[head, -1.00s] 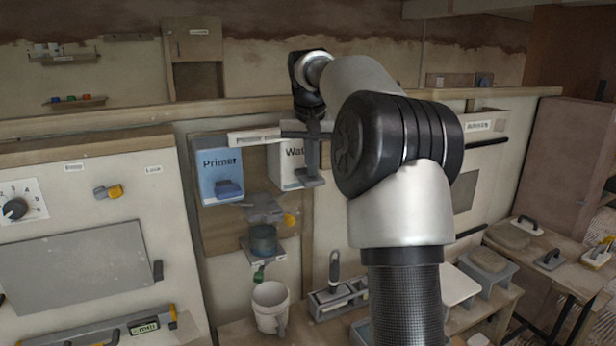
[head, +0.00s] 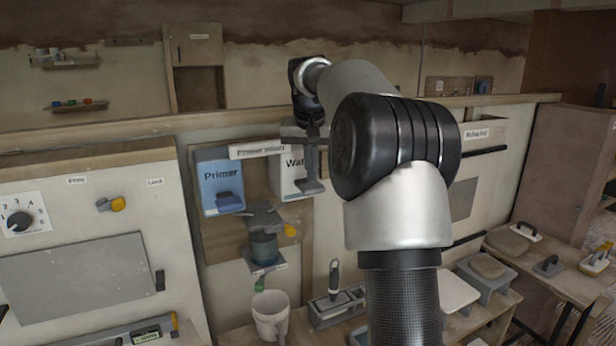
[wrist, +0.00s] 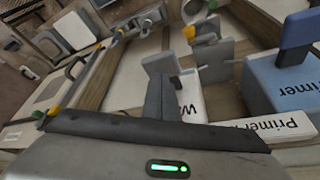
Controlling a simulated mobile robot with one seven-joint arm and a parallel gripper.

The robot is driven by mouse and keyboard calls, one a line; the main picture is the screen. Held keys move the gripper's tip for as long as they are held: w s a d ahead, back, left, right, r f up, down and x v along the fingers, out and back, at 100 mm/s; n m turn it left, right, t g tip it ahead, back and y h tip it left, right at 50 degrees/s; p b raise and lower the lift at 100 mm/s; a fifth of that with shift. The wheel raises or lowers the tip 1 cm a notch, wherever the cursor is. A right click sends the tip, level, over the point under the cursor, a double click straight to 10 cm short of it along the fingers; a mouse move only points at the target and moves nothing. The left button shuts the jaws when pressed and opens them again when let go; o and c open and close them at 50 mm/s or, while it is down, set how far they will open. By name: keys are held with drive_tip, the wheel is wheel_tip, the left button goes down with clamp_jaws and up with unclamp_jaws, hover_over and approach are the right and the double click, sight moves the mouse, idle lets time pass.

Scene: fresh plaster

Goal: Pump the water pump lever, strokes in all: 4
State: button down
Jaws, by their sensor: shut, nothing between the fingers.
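The water pump is a white box (head: 287,172) with a partly hidden label starting "Wat", on a wooden board. Its white face also shows in the wrist view (wrist: 190,104). Its grey lever ends in a flat paddle (head: 308,188), which also shows in the wrist view (wrist: 160,62). My gripper (head: 310,178) is shut and empty, pointing down at the paddle from above. In the wrist view its fingers (wrist: 170,78) meet the paddle in the picture; I cannot tell whether they touch. My gripper and arm hide the right part of the pump.
A blue Primer pump (head: 220,176) with a blue lever hangs just left. Below are a dark cup (head: 263,247) on a small shelf and a white bucket (head: 270,314). A trowel holder (head: 336,308) stands on the bench. A ledge (head: 240,115) runs behind.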

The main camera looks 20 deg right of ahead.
sight(312, 186)
idle(0.6)
drive_tip(key=shift+f+b, duration=1.5)
drive_tip(key=shift+f, duration=0.4)
drive_tip(key=shift+r+p, duration=1.5)
drive_tip(key=shift+r, duration=0.4)
drive_tip(key=shift+r, duration=0.1)
drive_tip(key=shift+r, duration=2.45)
